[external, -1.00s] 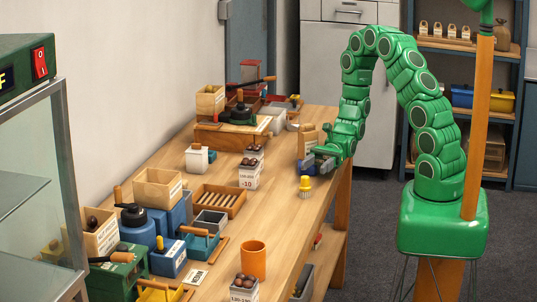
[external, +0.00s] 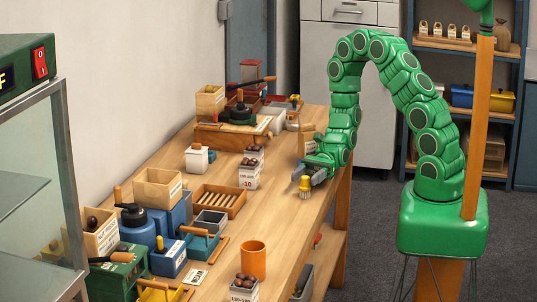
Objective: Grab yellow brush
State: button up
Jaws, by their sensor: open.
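The small yellow brush (external: 305,186) stands upright near the right edge of the wooden bench, with its yellow handle up and pale bristles down. My gripper (external: 299,177) is low over the bench at the end of my green arm. Its open grey jaws are right at the brush's upper part and overlap it in this view. I cannot tell whether the brush is between the jaws or just in front of them.
A white box of chestnuts (external: 248,176) stands left of my gripper. A wooden slatted tray (external: 228,201) and an orange cup (external: 252,260) are nearer the camera. The bench surface (external: 283,225) in front of the brush is clear.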

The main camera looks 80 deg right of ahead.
jog(key=shift+w+a, duration=0.1)
jog(key=shift+a, duration=0.35)
jog(key=c, duration=1)
jog(key=shift+c, duration=0.2)
jog(key=shift+r, duration=0.1)
